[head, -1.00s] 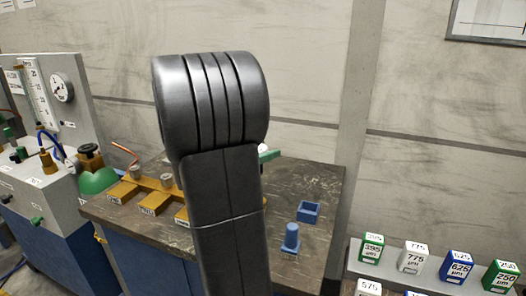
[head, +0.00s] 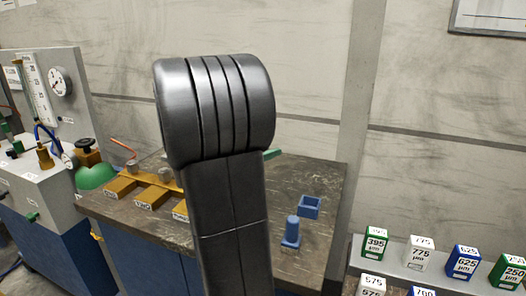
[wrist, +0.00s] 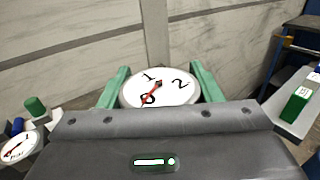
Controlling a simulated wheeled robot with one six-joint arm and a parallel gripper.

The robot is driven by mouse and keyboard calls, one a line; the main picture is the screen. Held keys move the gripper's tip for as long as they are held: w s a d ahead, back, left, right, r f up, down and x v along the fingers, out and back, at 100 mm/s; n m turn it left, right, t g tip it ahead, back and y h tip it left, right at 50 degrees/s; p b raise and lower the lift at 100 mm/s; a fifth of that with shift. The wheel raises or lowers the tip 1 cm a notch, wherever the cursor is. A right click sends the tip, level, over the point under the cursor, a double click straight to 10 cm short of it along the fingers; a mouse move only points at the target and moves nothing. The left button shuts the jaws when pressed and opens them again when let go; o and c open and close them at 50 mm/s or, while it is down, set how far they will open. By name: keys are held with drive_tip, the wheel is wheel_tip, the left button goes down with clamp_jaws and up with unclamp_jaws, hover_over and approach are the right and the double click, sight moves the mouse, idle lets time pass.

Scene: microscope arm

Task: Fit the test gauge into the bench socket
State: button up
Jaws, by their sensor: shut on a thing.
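My gripper (wrist: 160,88) is shut on the test gauge (wrist: 172,94), a round white dial with black numerals and a red needle. The dial sits between the two green fingers in the wrist view. In the head view my dark arm hides nearly all of the gripper, and only a green finger tip shows at the arm's right edge, above the bench. The gauge's stem is hidden. A brass manifold with labelled blocks (head: 152,199) lies on the dark bench top (head: 335,185). My arm covers its right part, and I cannot tell which part is the bench socket.
A blue peg (head: 291,231) and an open blue box (head: 310,206) stand on the bench's right side. Several labelled boxes (head: 419,252) stand on a shelf at right. A grey panel unit (head: 52,130) with another gauge is at left. The wall is behind.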

wheel_tip(320, 180, down, 4)
drive_tip(key=b, duration=0.3)
drive_tip(key=shift+r+b, duration=0.15)
drive_tip(key=shift+b, duration=0.2)
drive_tip(key=shift+b, duration=1.6)
idle(1.3)
drive_tip(key=shift+f+b, duration=2.1)
drive_tip(key=shift+b, duration=0.45)
drive_tip(key=o, duration=1.1)
drive_tip(key=p+v, duration=0.1)
drive_tip(key=v, duration=1.2)
drive_tip(key=shift+s+a+r, duration=0.1)
drive_tip(key=shift+s+a, duration=0.15)
drive_tip(key=shift+a, duration=0.1)
